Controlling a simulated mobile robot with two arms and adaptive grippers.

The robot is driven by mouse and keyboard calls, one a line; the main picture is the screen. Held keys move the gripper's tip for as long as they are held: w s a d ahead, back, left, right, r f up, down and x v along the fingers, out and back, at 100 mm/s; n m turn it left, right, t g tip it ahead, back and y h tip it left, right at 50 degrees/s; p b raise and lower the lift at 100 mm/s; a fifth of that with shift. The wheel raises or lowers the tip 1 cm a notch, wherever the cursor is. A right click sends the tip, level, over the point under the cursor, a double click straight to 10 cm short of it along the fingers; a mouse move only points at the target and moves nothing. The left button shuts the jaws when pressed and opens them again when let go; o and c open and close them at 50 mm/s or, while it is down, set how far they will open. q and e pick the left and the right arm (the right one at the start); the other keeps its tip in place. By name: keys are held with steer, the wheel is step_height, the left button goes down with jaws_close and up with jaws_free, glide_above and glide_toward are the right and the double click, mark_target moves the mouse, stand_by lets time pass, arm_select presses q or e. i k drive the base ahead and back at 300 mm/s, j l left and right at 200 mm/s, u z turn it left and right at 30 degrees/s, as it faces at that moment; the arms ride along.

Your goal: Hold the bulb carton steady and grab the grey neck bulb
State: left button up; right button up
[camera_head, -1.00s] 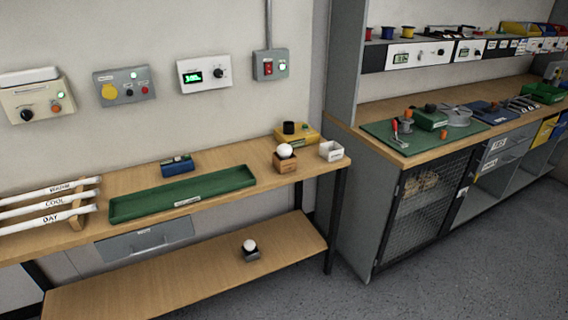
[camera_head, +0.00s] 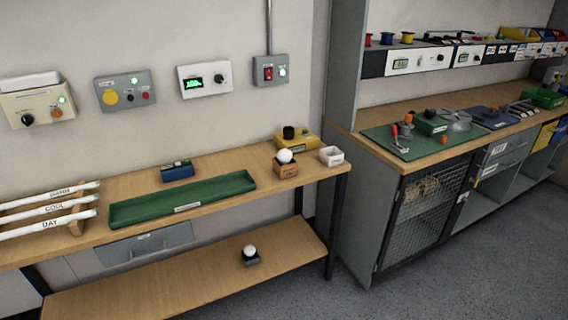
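A small brown carton (camera_head: 286,170) stands on the wooden bench near its right end. A white round bulb (camera_head: 285,156) sits in its top. Another white bulb (camera_head: 249,251) sits in a dark holder (camera_head: 251,261) on the lower shelf. The neck colour of either bulb cannot be made out. Neither of my grippers is in the head view.
A white open box (camera_head: 331,157) and a yellow block with a black socket (camera_head: 296,139) stand beside the carton. A long green tray (camera_head: 183,199), a blue box (camera_head: 177,171) and a rack of labelled tubes (camera_head: 50,209) are on the bench (camera_head: 130,187). A second workbench (camera_head: 375,190) stands at right.

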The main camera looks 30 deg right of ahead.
mark_target(284, 155)
steer(key=i+l, duration=0.1)
steer(key=l, duration=0.25)
steer(key=i+l+u, duration=0.1)
steer(key=l, duration=0.25)
steer(key=i+l+u, duration=0.1)
steer(key=l, duration=0.25)
steer(key=i+l, duration=0.15)
steer(key=l, duration=0.2)
